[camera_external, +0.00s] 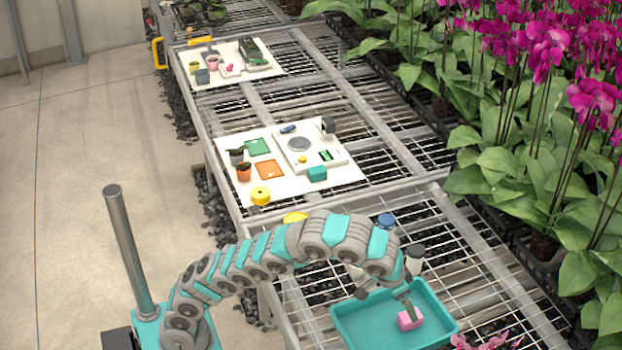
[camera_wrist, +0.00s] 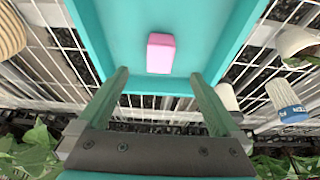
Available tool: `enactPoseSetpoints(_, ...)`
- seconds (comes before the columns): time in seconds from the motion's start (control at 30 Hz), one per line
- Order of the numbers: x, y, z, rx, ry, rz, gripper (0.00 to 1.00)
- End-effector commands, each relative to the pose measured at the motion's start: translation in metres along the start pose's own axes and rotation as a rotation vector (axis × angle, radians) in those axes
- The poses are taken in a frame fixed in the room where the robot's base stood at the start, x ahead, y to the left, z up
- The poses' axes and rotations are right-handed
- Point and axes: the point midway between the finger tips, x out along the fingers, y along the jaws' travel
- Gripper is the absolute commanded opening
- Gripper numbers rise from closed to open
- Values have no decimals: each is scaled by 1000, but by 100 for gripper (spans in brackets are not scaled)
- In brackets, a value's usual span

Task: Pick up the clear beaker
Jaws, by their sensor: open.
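I cannot make out a clear beaker for certain in either view. A small greyish upright object (camera_external: 327,127) stands at the back right of the white board, too small to identify. My gripper (camera_external: 409,305) is low over the teal tray (camera_external: 345,325) in the external view. In the wrist view my gripper (camera_wrist: 158,76) is open, its two fingers apart with nothing between them. A pink block (camera_wrist: 160,53) lies in the tray just beyond the fingertips; it also shows in the external view (camera_external: 408,321).
A white board (camera_external: 235,187) holds a scale (camera_external: 299,144), small pots and coloured squares. A yellow roll (camera_external: 260,195) sits at its front edge. A blue-topped item (camera_external: 386,220) stands behind the tray. Orchids (camera_external: 545,110) line the right. The mesh bench has open gaps.

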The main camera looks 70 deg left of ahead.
Motion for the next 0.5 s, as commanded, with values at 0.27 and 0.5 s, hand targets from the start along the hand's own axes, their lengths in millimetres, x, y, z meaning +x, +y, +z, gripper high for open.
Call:
enactPoseSetpoints(0.27, -10, -41, -24, -43, 28, -1, 100)
enactPoseSetpoints(0.5, -37, -200, -80, -143, 121, 15, 100)
